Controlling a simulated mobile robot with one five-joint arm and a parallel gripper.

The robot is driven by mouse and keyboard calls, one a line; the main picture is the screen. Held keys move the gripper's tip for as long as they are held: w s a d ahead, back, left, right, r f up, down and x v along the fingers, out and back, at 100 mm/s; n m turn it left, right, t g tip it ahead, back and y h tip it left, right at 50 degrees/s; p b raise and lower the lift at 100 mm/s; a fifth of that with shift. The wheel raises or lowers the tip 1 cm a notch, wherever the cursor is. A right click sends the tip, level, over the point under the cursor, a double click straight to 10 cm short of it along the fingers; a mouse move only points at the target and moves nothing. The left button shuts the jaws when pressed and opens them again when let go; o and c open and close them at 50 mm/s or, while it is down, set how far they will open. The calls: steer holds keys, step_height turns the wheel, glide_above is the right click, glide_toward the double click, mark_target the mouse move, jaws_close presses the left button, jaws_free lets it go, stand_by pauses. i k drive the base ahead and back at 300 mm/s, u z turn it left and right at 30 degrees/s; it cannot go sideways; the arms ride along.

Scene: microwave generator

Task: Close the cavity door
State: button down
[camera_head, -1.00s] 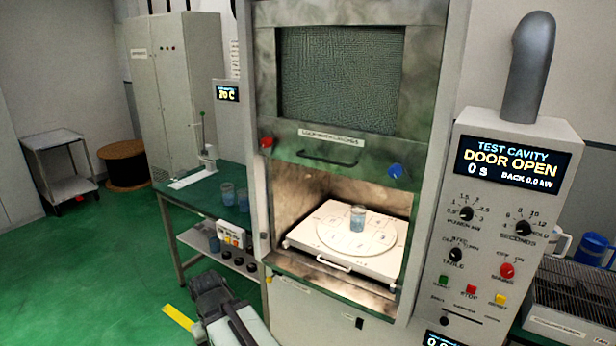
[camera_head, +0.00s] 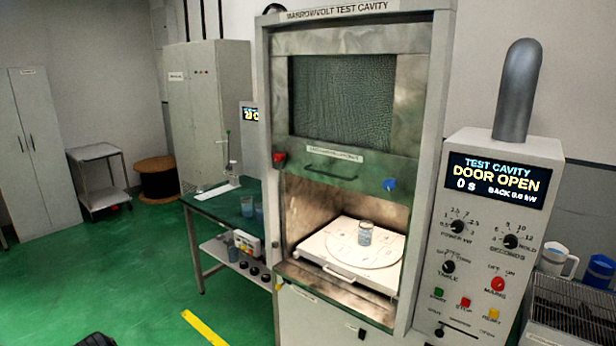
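The cavity door (camera_head: 342,130) is a metal sliding door with a dark mesh window. It is raised, and the cavity below it is open and lit. A dark bar handle (camera_head: 336,174) runs along its lower part, with a red knob at the left and a blue knob (camera_head: 389,184) at the right. The panel display (camera_head: 497,180) reads DOOR OPEN. Only a small dark part of my arm shows at the bottom left edge; my gripper's fingers are not visible.
A green bench (camera_head: 222,205) with beakers stands left of the cavity. The control panel (camera_head: 480,260) stands close on the right, with a wire rack (camera_head: 572,305) beyond it. A trolley (camera_head: 100,180) and cable drum stand far left. Green floor at left is clear.

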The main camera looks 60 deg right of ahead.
mark_target(361, 171)
steer(key=u, duration=0.35)
steer(key=i, duration=1.8)
steer(key=z, duration=0.65)
steer(key=k, duration=0.8)
steer(key=z, duration=0.1)
steer(key=i, duration=0.95)
steer(key=u, duration=0.05)
